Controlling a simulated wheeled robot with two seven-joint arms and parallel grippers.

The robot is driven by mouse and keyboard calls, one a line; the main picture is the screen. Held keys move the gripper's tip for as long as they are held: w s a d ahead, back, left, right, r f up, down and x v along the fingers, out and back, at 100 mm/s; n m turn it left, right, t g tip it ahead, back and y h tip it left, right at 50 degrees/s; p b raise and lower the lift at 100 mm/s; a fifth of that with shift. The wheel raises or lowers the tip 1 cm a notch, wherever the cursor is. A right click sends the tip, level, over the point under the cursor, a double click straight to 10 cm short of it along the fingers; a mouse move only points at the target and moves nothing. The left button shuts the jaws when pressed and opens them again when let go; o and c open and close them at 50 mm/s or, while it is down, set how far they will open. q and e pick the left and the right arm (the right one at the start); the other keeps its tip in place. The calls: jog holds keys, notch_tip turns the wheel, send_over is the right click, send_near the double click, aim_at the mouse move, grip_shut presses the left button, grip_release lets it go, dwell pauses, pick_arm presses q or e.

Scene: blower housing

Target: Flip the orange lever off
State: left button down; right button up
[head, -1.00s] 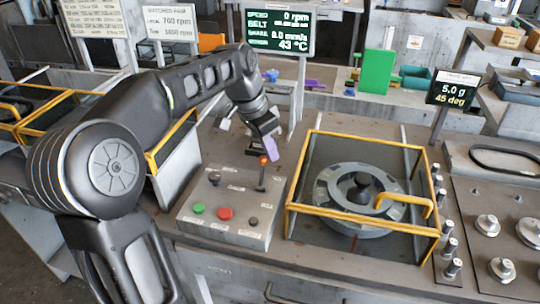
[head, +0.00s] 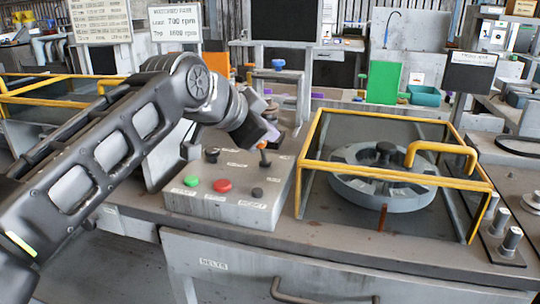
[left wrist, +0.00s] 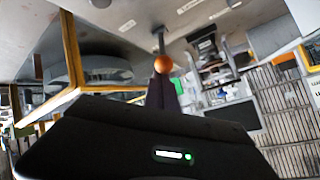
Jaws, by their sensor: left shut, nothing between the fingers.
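The lever, a thin dark rod with an orange knob (head: 263,145), stands at the back right of the grey control box (head: 236,207). In the left wrist view the orange knob (left wrist: 163,64) is at upper centre, with its rod running up from it. My left gripper (head: 272,133) has purple fingers, shut and empty, right by the knob at its far side. In the left wrist view the shut left gripper (left wrist: 164,92) points at the knob and overlaps it; I cannot tell whether they touch. My right gripper is not in view.
The box also carries a green button (head: 191,181), a red button (head: 222,185) and black knobs. A yellow-framed guard (head: 395,177) over a round grey housing (head: 384,190) stands close on the right.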

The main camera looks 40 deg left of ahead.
pick_arm(q)
jog(key=shift+r, duration=0.4)
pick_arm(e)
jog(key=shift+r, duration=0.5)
pick_arm(q)
jog(key=shift+r+p, duration=0.65)
jog(key=shift+p, duration=0.05)
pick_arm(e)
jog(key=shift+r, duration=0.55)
pick_arm(q)
jog(key=shift+w, duration=0.1)
